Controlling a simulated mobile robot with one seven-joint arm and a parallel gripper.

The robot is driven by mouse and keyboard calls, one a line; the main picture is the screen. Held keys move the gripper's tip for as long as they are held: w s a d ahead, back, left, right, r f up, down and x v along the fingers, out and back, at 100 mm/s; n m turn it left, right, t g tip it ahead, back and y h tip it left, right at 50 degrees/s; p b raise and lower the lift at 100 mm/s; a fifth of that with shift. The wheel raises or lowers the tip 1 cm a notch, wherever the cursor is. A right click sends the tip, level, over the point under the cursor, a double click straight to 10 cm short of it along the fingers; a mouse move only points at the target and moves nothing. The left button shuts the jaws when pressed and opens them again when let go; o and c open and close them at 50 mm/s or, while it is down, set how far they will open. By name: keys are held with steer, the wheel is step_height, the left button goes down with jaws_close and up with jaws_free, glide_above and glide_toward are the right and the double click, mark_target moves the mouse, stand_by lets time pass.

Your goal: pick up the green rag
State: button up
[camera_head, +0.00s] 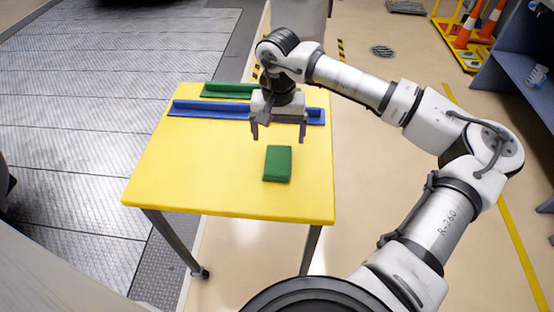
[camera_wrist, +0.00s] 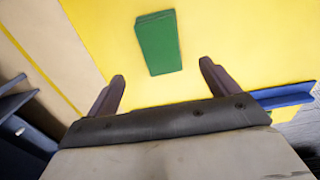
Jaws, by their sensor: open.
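The green rag (camera_head: 277,164) is a small folded rectangular block lying flat on the yellow table (camera_head: 210,165), right of the tabletop's middle. It also shows in the wrist view (camera_wrist: 159,43), beyond the fingertips and between their lines. My gripper (camera_head: 279,138) is open and empty, above the table and a little behind the rag in the head view. Its two dark fingers (camera_wrist: 162,70) are spread wider than the rag and apart from it. No part of the rag seems hidden.
A blue rail-like tray (camera_head: 205,109) and a green one (camera_head: 228,90) lie along the table's back edge, partly behind my gripper. The tabletop in front and left of the rag is clear. Orange cones (camera_head: 467,32) and a blue shelf (camera_head: 505,70) stand far right.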

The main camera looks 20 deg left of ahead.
mark_target(278, 160)
step_height(278, 160, down, 3)
steer(key=shift+f, duration=0.15)
steer(key=shift+s+f+p, duration=0.15)
steer(key=shift+f+p, duration=1.2)
steer(key=shift+f, duration=1.4)
steer(key=c, duration=1.1)
steer(key=shift+o, duration=0.2)
steer(key=shift+r, duration=0.15)
step_height(278, 160, up, 20)
steer(key=b, duration=0.4)
steer(key=o, duration=0.3)
steer(key=shift+c, duration=1.1)
